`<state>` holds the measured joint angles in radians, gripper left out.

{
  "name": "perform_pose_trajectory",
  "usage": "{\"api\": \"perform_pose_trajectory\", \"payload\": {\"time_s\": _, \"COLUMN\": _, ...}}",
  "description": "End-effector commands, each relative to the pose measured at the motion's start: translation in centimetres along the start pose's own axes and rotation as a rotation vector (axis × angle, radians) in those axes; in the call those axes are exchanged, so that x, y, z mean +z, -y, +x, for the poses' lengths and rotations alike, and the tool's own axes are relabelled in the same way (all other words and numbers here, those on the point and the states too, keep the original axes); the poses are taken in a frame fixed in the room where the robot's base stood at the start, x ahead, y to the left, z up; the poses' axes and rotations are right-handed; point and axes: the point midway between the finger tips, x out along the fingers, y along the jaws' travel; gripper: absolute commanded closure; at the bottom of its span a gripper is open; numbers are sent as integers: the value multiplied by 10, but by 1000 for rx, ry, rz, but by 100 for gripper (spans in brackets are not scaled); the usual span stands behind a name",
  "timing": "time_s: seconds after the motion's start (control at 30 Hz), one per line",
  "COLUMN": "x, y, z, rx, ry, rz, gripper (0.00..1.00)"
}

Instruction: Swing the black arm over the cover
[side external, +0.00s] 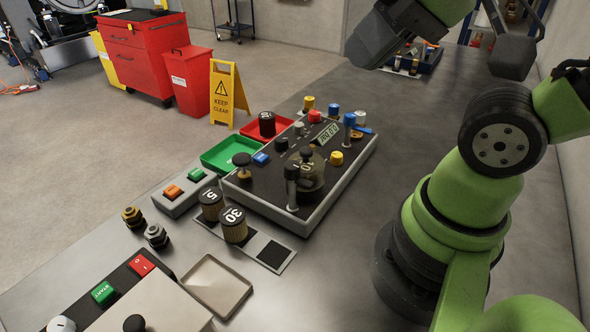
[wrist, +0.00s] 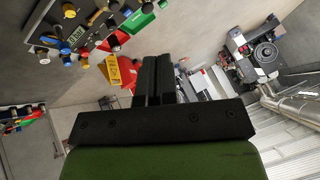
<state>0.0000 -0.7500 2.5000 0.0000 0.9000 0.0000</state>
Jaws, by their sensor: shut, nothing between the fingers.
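The grey control box (side external: 342,184) with a dark top stands on the bench in the side view. On it is a round, clear, smoky cover (side external: 313,181) over a knob. A black-handled upright piece (side external: 292,173) stands at the cover's near left edge; I cannot tell if it is the black arm, or whether any arm lies across the cover. My gripper (wrist: 158,62) is shut and empty in the wrist view, well clear of the box. In the side view its dark body (side external: 375,38) is high at the top, beyond and above the box; its fingertips are not clear there.
Coloured buttons and levers crowd the box. Two black-topped knobs marked 15 (side external: 211,199) and 30 (side external: 234,219) stand at its near left. A green tray (side external: 226,166), a red tray (side external: 287,124) and an empty beige tray (side external: 216,287) lie around.

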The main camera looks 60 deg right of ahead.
Motion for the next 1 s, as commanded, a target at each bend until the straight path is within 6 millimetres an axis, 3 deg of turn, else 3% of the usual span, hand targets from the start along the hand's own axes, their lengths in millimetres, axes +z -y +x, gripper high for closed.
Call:
{"api": "perform_pose_trajectory", "payload": {"time_s": 0.03, "x": 0, "y": 0, "z": 0, "rx": 0, "ry": 1, "rz": 0, "gripper": 88}}
{"api": "perform_pose_trajectory", "payload": {"time_s": 0.2, "x": -8, "y": 2, "z": 6, "rx": 30, "ry": 66, "rz": 35, "gripper": 49}}
{"api": "perform_pose_trajectory", "payload": {"time_s": 0.23, "x": -11, "y": 2, "z": 8, "rx": 41, "ry": 93, "rz": 49, "gripper": 48}}
{"api": "perform_pose_trajectory", "payload": {"time_s": 0.37, "x": -28, "y": 3, "z": 26, "rx": 110, "ry": 240, "rz": 132, "gripper": 48}}
{"api": "perform_pose_trajectory", "payload": {"time_s": 0.6, "x": -53, "y": -5, "z": 77, "rx": 254, "ry": 531, "rz": 315, "gripper": 48}}
{"api": "perform_pose_trajectory", "payload": {"time_s": 0.8, "x": -60, "y": -19, "z": 119, "rx": 356, "ry": 723, "rz": 447, "gripper": 48}}
{"api": "perform_pose_trajectory", "payload": {"time_s": 1.0, "x": -59, "y": -27, "z": 140, "rx": 405, "ry": 809, "rz": 510, "gripper": 48}}
